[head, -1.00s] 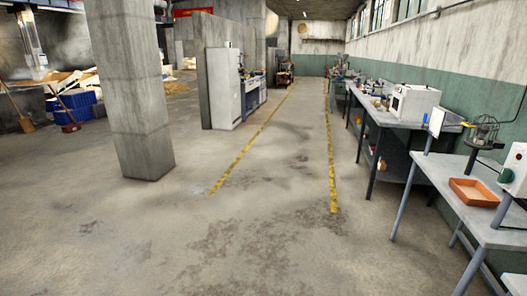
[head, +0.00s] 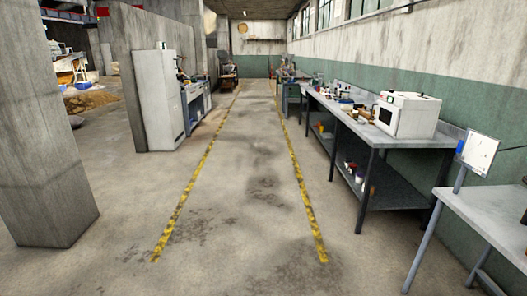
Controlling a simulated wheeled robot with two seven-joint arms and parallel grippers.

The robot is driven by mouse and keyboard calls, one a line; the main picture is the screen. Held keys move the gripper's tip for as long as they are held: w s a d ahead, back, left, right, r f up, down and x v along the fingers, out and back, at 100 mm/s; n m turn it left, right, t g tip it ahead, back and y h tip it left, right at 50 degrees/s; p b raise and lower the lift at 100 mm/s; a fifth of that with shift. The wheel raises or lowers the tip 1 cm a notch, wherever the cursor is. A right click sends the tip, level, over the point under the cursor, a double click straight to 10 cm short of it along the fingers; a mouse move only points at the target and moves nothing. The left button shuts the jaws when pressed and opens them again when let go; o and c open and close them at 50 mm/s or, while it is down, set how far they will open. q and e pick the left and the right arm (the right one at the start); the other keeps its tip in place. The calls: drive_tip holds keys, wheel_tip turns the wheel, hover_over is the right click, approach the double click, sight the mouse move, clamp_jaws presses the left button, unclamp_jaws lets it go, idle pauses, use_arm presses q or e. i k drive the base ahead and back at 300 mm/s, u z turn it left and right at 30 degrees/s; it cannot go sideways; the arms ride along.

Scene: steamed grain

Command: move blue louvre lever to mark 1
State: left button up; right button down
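A small blue piece (head: 461,147), which may be the blue louvre lever, shows at the left edge of a white panel (head: 481,154). The panel stands on a grey post at the right of the head view, by the near bench. Faint marks show on the panel, but they are too small to read, so I cannot tell which is mark 1 or how the lever is set. Neither of my grippers is in view.
A near grey bench (head: 488,212) stands at the lower right. Beyond it is a long workbench (head: 385,137) with a white oven-like box (head: 406,115). A concrete pillar (head: 40,150) and a white cabinet (head: 160,100) stand left. The floor between yellow lines (head: 300,200) is clear.

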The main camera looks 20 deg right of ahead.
sight(456, 157)
drive_tip(key=z, duration=0.4)
drive_tip(key=i, duration=1.5)
drive_tip(key=z, duration=2.15)
drive_tip(key=i, duration=1.2)
drive_tip(key=z, duration=0.95)
